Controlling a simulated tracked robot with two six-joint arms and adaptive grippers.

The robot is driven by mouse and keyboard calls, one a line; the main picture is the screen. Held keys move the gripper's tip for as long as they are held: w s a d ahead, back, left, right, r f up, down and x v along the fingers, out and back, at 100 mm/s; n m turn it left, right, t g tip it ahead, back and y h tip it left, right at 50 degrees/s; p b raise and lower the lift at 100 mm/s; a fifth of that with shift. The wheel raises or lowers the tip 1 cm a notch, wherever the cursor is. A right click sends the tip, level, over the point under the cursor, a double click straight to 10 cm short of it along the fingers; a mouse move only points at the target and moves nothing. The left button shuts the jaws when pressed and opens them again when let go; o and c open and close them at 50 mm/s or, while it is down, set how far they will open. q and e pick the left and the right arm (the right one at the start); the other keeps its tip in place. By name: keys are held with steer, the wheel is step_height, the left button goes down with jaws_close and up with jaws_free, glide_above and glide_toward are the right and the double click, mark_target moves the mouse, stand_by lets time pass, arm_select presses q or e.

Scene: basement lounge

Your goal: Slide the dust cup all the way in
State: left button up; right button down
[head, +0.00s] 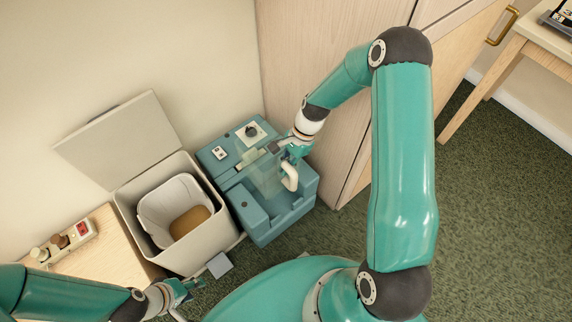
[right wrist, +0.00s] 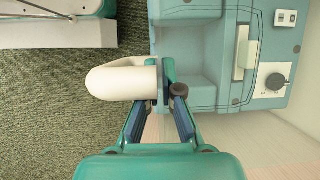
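The teal floor machine (head: 262,228) stands on the carpet against the wooden cabinet, with an open bay at its front. The see-through dust cup (head: 266,177) is over the bay, towards the cabinet side. Its cream handle (head: 291,176) points out from the cup. My right gripper (head: 293,152) is at the handle's top end. How deep the cup sits is unclear. My left gripper (head: 185,288) is low, in front of the bin, away from the machine.
An open bin (head: 128,205) with a lined bucket stands just left of the machine, its lid raised. A wooden cabinet (head: 320,60) stands close on the right. A low wooden unit (head: 115,255) is at the left. Carpet is free towards the right.

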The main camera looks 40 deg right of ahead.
step_height(320, 180, down, 20)
steer(key=b, duration=1.4)
stand_by(1.2)
steer(key=shift+f, duration=0.35)
stand_by(0.6)
steer(key=c, duration=1.2)
jaws_free()
steer(key=shift+c, duration=0.2)
steer(key=shift+r, duration=0.15)
steer(key=v, duration=0.8)
